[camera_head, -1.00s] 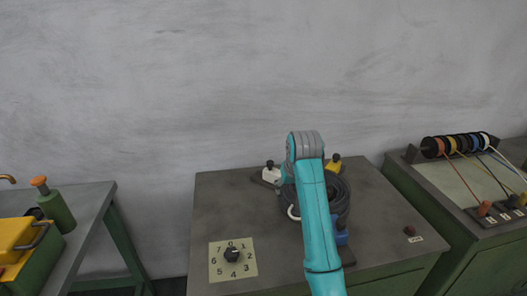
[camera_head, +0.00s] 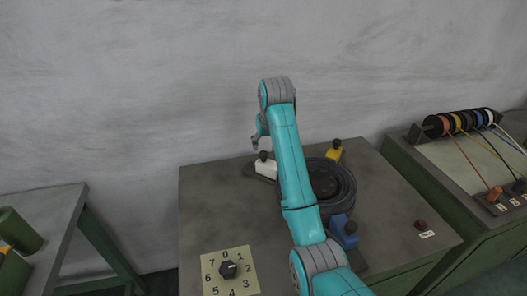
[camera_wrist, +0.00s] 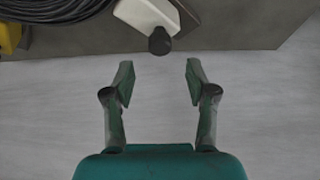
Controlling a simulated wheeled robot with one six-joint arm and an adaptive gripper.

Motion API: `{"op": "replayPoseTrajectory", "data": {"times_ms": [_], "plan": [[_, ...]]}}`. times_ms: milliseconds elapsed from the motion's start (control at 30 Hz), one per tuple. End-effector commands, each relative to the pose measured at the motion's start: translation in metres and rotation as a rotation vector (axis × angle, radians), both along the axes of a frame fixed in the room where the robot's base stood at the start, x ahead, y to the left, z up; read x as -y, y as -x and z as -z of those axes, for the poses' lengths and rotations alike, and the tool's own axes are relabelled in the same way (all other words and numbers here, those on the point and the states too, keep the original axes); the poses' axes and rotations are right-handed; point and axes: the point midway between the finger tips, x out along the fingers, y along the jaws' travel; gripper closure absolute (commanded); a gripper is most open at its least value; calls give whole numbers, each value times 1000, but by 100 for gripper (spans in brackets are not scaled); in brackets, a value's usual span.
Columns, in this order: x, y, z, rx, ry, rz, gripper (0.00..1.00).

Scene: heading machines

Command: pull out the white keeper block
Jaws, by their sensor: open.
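The white keeper block (camera_head: 266,168) sits at the back left of the round dark coil unit (camera_head: 343,192), with a black knob (camera_head: 264,155) on top. In the wrist view the white block (camera_wrist: 146,14) shows at the top edge, partly cut off, its black knob (camera_wrist: 159,41) pointing toward the gap between my fingers. My gripper (camera_wrist: 158,76) is open and empty, its two fingers apart and short of the knob in the picture. In the head view my gripper (camera_head: 256,143) is just above and left of the block, partly hidden by my arm.
A yellow block (camera_head: 333,152) and a blue block (camera_head: 342,232), both with dark knobs, stand around the coil. A numbered dial (camera_head: 229,269) is at the front left of the bench. A red button (camera_head: 420,225) is at the right. A wire-spool bench (camera_head: 450,165) stands to the right.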

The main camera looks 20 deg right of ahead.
Motion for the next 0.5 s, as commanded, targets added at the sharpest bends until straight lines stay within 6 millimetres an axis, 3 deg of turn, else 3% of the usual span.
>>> {"op": "replayPoseTrajectory", "data": {"times_ms": [200, 500], "plan": [[0, -13, 34, -3, 0, 0, 43], [0, -22, 53, 0, 0, 0, 43]]}}
